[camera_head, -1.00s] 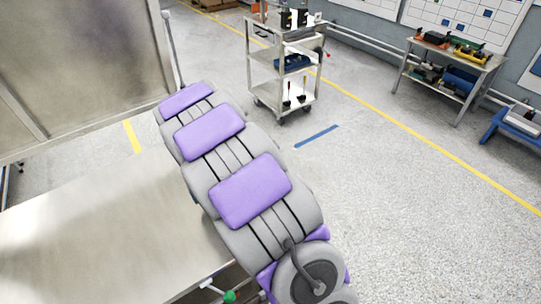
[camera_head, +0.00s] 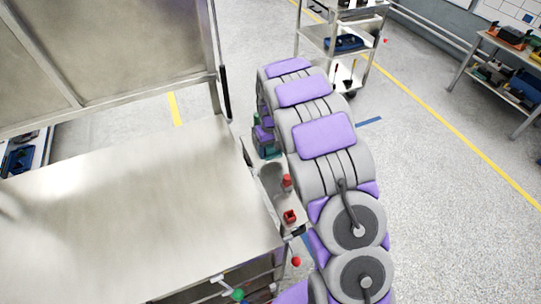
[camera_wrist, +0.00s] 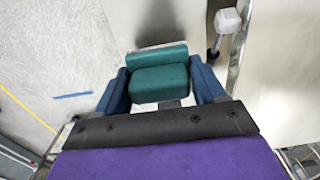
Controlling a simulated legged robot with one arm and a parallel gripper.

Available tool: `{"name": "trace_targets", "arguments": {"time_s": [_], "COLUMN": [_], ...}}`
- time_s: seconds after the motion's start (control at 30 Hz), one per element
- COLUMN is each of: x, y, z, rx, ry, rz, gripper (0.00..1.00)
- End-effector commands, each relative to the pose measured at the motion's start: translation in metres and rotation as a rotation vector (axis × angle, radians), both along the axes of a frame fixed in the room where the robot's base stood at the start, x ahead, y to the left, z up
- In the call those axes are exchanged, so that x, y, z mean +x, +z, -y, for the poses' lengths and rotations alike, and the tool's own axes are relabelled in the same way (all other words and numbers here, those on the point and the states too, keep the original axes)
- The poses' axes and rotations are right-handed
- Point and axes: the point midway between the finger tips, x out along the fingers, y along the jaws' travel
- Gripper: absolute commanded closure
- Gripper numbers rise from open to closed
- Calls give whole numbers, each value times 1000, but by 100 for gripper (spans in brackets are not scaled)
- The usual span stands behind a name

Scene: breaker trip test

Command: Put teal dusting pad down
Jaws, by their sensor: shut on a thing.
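The teal dusting pad (camera_wrist: 160,82) is a thick, soft-looking block in the middle of the wrist view. My gripper (camera_wrist: 162,88) is shut on it, with a dark blue finger on its left and right sides. In the head view a bit of teal (camera_head: 270,152) shows beside my grey and purple arm, which hides most of the gripper. There the pad is near the right edge of the bare metal table (camera_head: 120,220). In the wrist view a grey metal surface (camera_wrist: 150,22) lies beyond the pad; I cannot tell whether they touch.
A small side shelf (camera_head: 272,182) with red items (camera_head: 290,215) adjoins the table's right edge. An upright metal panel (camera_head: 120,50) stands behind the table. A cart (camera_head: 345,45) stands at the back. A white knob (camera_wrist: 227,20) shows in the wrist view.

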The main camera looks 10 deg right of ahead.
Motion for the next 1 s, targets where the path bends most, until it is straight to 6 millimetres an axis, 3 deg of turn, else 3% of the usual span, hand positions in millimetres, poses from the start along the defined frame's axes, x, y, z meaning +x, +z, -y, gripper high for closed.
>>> {"name": "trace_targets", "arguments": {"time_s": [0.27,0.6,0.63,0.87,1.0], "x": [1,1,1,1,1], "y": [-34,-36,-36,-35,-35], "z": [-4,-2,-2,-1,-3], "rx": [-4,-3,-2,-2,-3], "ry": [1,1,1,0,1], "rz": [1,3,2,2,3], "gripper": [59,59,29,7,5]}}
